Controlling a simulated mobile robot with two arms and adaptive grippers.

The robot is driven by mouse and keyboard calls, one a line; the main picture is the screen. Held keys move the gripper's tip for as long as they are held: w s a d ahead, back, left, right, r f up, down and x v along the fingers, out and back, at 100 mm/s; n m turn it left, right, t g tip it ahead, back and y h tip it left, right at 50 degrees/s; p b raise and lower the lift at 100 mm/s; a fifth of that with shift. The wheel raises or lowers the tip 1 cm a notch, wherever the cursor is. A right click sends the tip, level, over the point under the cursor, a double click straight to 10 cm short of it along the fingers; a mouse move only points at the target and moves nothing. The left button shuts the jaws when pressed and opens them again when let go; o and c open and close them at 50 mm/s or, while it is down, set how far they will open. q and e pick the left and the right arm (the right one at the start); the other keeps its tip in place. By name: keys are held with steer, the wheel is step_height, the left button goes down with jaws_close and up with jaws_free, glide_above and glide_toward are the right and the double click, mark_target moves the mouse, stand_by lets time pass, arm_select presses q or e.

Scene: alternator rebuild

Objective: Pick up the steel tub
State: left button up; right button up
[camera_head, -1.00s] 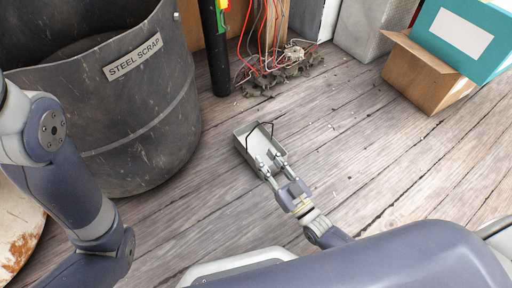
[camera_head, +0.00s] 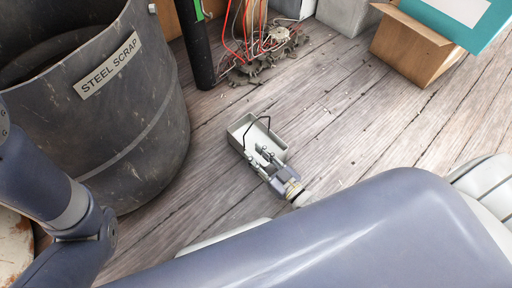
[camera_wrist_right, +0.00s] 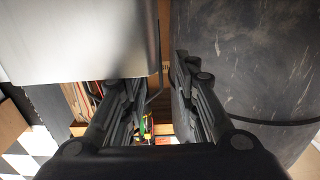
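The steel tub (camera_head: 239,130) is a small grey open box with a thin dark wire handle (camera_head: 265,117). It is over the plank surface in the middle of the head view; I cannot tell whether it rests there. My right gripper (camera_head: 260,155) is at its near side, fingers overlapping the tub in the picture. In the right wrist view the tub's smooth wall (camera_wrist_right: 80,40) fills the upper left. The two fingers (camera_wrist_right: 160,85) stand apart, with part of the thin handle showing between them. My left arm shows at left; its gripper is out of view.
A large dark bin labelled STEEL SCRAP (camera_head: 130,130) stands left of the tub. Behind are a black post (camera_head: 196,45), wires and a pile of toothed metal parts (camera_head: 262,65). A cardboard box (camera_head: 415,50) is at the back right. Planks right of the tub are clear.

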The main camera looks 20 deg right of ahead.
mark_target(244, 143)
steer(key=shift+w+a, duration=0.25)
steer(key=shift+w, duration=0.35)
steer(key=b+x, duration=0.3)
steer(key=x, duration=0.1)
steer(key=shift+d, duration=0.1)
steer(key=shift+w+a+b, duration=0.2)
steer(key=shift+w+b, duration=0.25)
steer(key=shift+r, duration=0.15)
jaws_close()
